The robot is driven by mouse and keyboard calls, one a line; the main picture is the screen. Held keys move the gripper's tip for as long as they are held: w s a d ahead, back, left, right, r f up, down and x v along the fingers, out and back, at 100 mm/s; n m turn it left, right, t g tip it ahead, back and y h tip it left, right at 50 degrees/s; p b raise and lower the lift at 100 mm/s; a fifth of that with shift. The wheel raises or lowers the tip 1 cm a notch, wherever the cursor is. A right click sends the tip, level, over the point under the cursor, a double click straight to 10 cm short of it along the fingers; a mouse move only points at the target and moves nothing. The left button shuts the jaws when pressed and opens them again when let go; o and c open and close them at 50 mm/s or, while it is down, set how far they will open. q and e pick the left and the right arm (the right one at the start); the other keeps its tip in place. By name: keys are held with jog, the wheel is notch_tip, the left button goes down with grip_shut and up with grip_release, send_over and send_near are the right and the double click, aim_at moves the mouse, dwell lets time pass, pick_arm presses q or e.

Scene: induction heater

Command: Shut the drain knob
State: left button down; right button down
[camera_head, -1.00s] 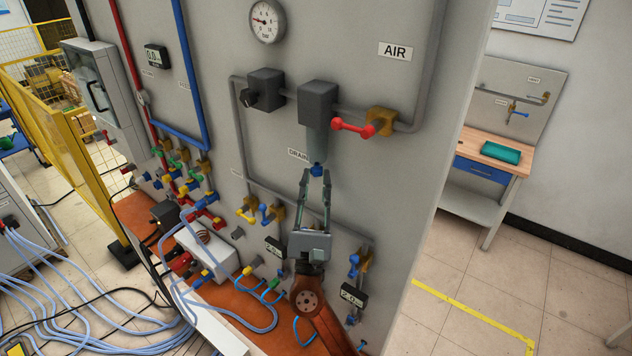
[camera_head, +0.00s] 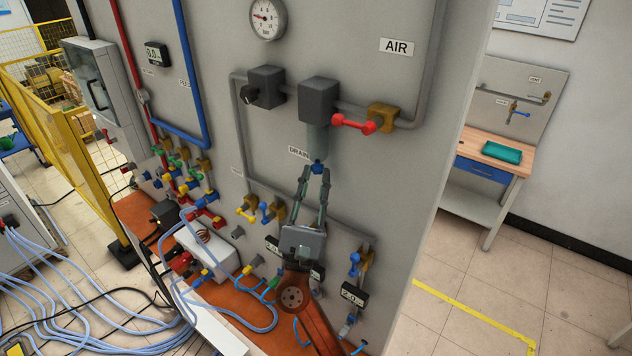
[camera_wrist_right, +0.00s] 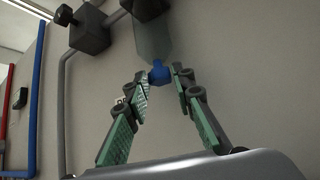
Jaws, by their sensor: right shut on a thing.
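The blue drain knob (camera_head: 318,167) sits at the bottom of the grey filter bowl (camera_head: 317,141), beside the DRAIN label (camera_head: 299,153). My right gripper (camera_head: 317,170) reaches up from below, with its fingertips on either side of the knob, shut on it. In the right wrist view the blue knob (camera_wrist_right: 159,75) shows between the fingertips (camera_wrist_right: 160,77); the far sides of the knob are hidden. My left gripper is not in view.
A red-handled valve (camera_head: 354,123) is to the right of the bowl, on the grey pipe. A pressure gauge (camera_head: 268,18) is above. Below are yellow and blue valves (camera_head: 258,211) and a small display (camera_head: 353,294). The panel's right edge is near the arm.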

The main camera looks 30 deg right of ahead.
jog(key=shift+w+a+m+g+h+b, duration=0.15)
jog(key=shift+m+g+h+b, duration=0.5)
jog(key=shift+m+g+h, duration=0.9)
jog(key=shift+w+m+g+h+b, duration=0.15)
jog(key=shift+m+g+h+b, duration=0.6)
jog(key=shift+g, duration=1.6)
jog(key=shift+h, duration=0.3)
jog(key=c, duration=1.7)
grip_release()
jog(key=shift+o, duration=0.2)
jog(key=v, duration=1.2)
jog(key=shift+a+n, duration=0.2)
jog(key=shift+n, duration=0.1)
